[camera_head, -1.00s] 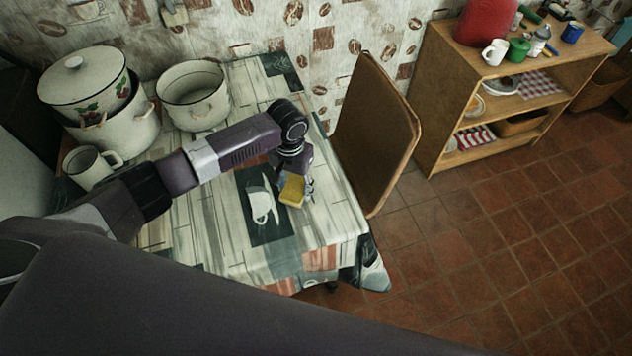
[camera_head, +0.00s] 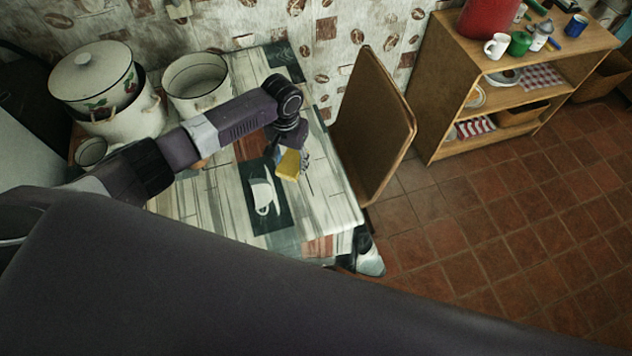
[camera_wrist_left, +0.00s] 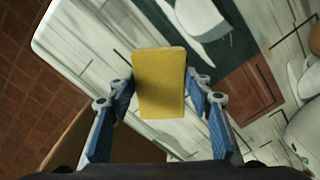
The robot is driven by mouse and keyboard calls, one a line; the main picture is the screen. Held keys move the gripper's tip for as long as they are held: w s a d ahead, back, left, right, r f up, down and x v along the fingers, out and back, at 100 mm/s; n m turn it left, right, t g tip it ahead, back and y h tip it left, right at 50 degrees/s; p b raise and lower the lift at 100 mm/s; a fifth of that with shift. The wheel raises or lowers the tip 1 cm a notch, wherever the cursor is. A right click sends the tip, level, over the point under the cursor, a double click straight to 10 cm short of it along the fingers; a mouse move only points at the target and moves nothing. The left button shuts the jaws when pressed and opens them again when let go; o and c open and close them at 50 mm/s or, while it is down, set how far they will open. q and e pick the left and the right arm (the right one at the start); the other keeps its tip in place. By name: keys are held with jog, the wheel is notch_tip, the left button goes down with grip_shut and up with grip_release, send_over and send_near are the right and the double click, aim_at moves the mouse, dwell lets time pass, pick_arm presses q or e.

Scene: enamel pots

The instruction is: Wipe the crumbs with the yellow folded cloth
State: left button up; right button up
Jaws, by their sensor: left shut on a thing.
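The yellow folded cloth (camera_head: 288,165) is held by my left gripper (camera_head: 291,158) over the right part of the table (camera_head: 325,190). In the left wrist view the cloth (camera_wrist_left: 160,84) sits between the two blue fingers of the left gripper (camera_wrist_left: 160,90), which is shut on it. I cannot tell whether the cloth touches the tabletop. No crumbs can be made out in either view. My right gripper is not in view.
Enamel pots (camera_head: 105,85) and an open pot (camera_head: 196,84) stand at the table's back left, with a mug (camera_head: 90,153) near them. A shelf unit (camera_head: 520,75) stands further right.

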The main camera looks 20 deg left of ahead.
pick_arm(q)
jog(key=shift+r+p, duration=0.6)
jog(key=shift+r, duration=0.35)
jog(key=shift+s+r, duration=0.1)
jog(key=shift+r, duration=0.1)
